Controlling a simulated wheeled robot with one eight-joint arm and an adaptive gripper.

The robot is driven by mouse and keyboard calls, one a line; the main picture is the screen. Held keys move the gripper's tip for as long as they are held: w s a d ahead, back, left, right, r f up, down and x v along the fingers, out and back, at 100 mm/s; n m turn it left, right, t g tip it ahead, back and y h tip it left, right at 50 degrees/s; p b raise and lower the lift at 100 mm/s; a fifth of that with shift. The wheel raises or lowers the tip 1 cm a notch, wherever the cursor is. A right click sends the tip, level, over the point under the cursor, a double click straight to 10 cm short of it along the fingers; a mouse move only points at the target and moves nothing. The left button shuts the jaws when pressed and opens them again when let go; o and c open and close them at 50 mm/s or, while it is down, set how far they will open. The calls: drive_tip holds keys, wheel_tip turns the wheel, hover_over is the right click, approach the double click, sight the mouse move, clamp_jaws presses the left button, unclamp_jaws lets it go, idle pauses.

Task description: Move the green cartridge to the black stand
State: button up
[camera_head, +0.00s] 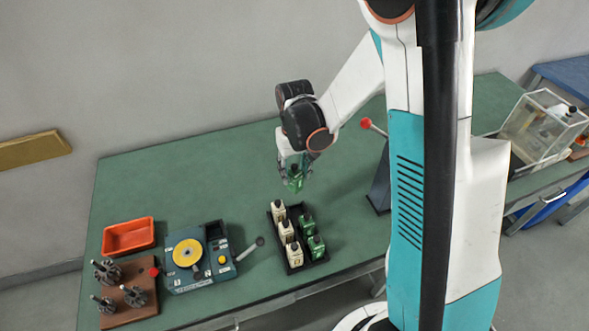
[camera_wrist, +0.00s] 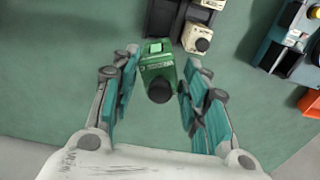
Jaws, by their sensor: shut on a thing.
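My gripper (camera_head: 296,172) is shut on a green cartridge (camera_head: 296,183) and holds it above the table, just behind the black stand. In the wrist view the green cartridge (camera_wrist: 158,65), with its dark round cap, sits between the teal finger pads of my gripper (camera_wrist: 158,85). The black stand (camera_head: 294,209) is a low rack on the table. It holds a column of cream cartridges (camera_head: 286,231) on the left and two green cartridges (camera_head: 316,246) on the right. Its back right spot looks empty. Part of the stand (camera_wrist: 163,15) shows at the wrist view's top edge.
A winding device (camera_head: 200,258) with a yellow disc and a lever stands left of the stand. An orange tray (camera_head: 128,236) and a brown board (camera_head: 128,297) with armatures lie further left. A red-knobbed lever (camera_head: 367,123) rises at right, near my arm. The back table is clear.

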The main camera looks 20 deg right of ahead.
drive_tip(key=shift+w+d+f+b, duration=0.15)
drive_tip(key=shift+d+f+b, duration=0.2)
drive_tip(key=shift+d+f, duration=0.05)
drive_tip(key=shift+f+b, duration=0.3)
drive_tip(key=shift+a+f+b, duration=0.3)
drive_tip(key=shift+a+b, duration=0.05)
drive_tip(key=shift+d+f+b, duration=0.2)
drive_tip(key=shift+f+b, duration=0.4)
drive_tip(key=shift+f, duration=0.05)
wheel_tip(320, 180, down, 5)
drive_tip(key=b, duration=0.5)
drive_tip(key=shift+a, duration=0.1)
drive_tip(key=s+r+m+p, duration=0.1)
drive_tip(key=r+p, duration=0.1)
drive_tip(key=r, duration=0.1)
drive_tip(key=r+m+p, duration=0.2)
drive_tip(key=r+p, duration=0.1)
drive_tip(key=r, duration=0.1)
drive_tip(key=s+r+m+p, duration=0.1)
drive_tip(key=r+m+p, duration=0.1)
drive_tip(key=r, duration=0.2)
drive_tip(key=shift+s+r, duration=0.1)
drive_tip(key=shift+s, duration=0.2)
clamp_jaws()
drive_tip(key=shift+f+b, duration=3.05)
drive_tip(key=shift+f, duration=2.6)
drive_tip(key=shift+b, duration=0.3)
